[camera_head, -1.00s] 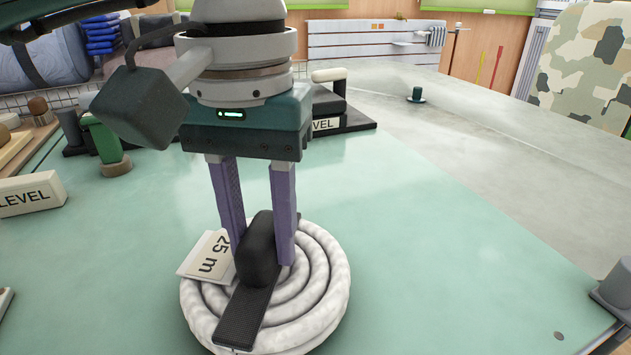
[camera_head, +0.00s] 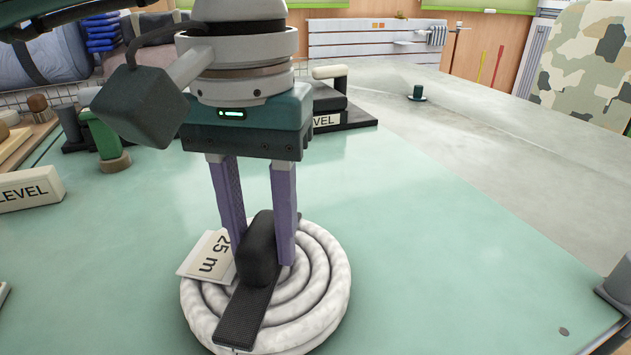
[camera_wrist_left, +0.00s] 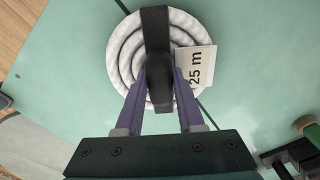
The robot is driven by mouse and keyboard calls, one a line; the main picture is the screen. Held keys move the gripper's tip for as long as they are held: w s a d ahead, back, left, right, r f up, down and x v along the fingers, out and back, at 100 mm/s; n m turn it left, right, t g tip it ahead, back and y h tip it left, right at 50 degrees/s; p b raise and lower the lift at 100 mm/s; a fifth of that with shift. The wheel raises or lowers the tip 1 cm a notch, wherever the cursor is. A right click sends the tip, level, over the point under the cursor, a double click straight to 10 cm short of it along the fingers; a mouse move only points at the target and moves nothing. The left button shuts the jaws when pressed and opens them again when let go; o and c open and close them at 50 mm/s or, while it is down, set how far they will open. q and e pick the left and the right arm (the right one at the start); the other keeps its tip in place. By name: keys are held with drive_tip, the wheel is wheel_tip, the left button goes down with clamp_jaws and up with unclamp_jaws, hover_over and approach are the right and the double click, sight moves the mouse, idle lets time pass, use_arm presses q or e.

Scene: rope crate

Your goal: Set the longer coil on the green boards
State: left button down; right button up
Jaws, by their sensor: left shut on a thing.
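A white rope coil (camera_head: 325,290) with a tag (camera_head: 212,256) reading "25 m" sits at the lower middle of the head view. A black strap crosses it, with a black handle (camera_head: 258,250) standing up. My left gripper (camera_head: 258,250) is shut on this handle, one purple finger on each side. The coil also shows in the left wrist view (camera_wrist_left: 119,65), with the handle between the fingers. It is over the pale green surface (camera_head: 420,230); I cannot tell whether it touches it. No second coil and no green boards are clearly recognisable. My right gripper is not in view.
A white block marked "LEVEL" (camera_head: 28,190) lies at the left. A green post (camera_head: 104,138) and a black block with a "LEVEL" label (camera_head: 340,112) stand farther back. A small dark green peg (camera_head: 417,93) is at the back. The surface right of the coil is clear.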

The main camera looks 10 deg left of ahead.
sight(261, 228)
use_arm(q)
drive_tip(key=shift+c, duration=2.2)
unclamp_jaws()
drive_tip(key=shift+f, duration=0.1)
wheel_tip(261, 228, up, 10)
drive_tip(key=shift+p, duration=0.4)
